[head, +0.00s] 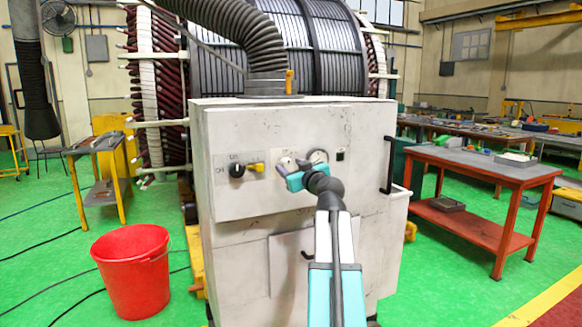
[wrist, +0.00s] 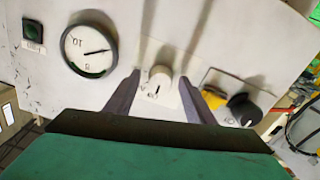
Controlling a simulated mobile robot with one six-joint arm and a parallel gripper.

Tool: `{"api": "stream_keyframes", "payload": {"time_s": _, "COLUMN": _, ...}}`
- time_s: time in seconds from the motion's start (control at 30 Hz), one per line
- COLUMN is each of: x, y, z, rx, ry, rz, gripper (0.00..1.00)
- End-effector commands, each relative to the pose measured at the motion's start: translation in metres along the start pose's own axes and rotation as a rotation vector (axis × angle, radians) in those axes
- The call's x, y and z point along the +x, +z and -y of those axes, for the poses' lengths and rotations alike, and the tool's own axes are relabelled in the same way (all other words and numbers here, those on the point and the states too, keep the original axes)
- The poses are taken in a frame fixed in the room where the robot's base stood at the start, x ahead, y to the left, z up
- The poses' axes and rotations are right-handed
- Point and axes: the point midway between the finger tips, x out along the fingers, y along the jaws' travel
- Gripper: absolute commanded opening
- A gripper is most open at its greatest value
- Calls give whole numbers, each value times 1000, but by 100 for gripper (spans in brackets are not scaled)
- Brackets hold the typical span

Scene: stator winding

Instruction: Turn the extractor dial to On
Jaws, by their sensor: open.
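A white extractor cabinet (head: 245,260) carries the dials on its front panel. A small cream dial (wrist: 160,80) with a dark pointer line is between my two fingertips in the wrist view; beneath it is a small label, too small to read surely. My gripper (wrist: 160,84) is open, one finger on each side of this dial; I cannot tell whether either touches it. In the head view my gripper (head: 287,167) is at the panel and partly hides the cream dial. A black dial (head: 238,170) sits farther left, also in the wrist view (wrist: 245,108). I cannot read which is the extractor dial.
A round gauge (head: 318,156) is right of my gripper, with a small dark green button (head: 340,155) beyond it. A yellow part (head: 257,168) sits beside the black dial. A black handle (head: 390,165) is on the cabinet's right side. A red bucket (head: 135,275) stands at left.

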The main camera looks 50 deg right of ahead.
Motion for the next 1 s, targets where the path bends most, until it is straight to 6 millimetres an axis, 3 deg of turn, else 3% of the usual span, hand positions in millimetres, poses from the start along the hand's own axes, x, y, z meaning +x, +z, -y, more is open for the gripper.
{"api": "stream_keyframes", "payload": {"time_s": 0.37, "x": 4, "y": 0, "z": 0, "rx": 0, "ry": 0, "rz": 0, "gripper": 49}}
{"api": "stream_keyframes", "payload": {"time_s": 0.4, "x": 4, "y": 0, "z": 1, "rx": 0, "ry": 0, "rz": 0, "gripper": 48}}
{"api": "stream_keyframes", "payload": {"time_s": 0.63, "x": 4, "y": 0, "z": 1, "rx": 0, "ry": 0, "rz": 0, "gripper": 9}}
{"api": "stream_keyframes", "payload": {"time_s": 1.0, "x": 4, "y": 0, "z": 1, "rx": 31, "ry": 1, "rz": -2, "gripper": 8}}
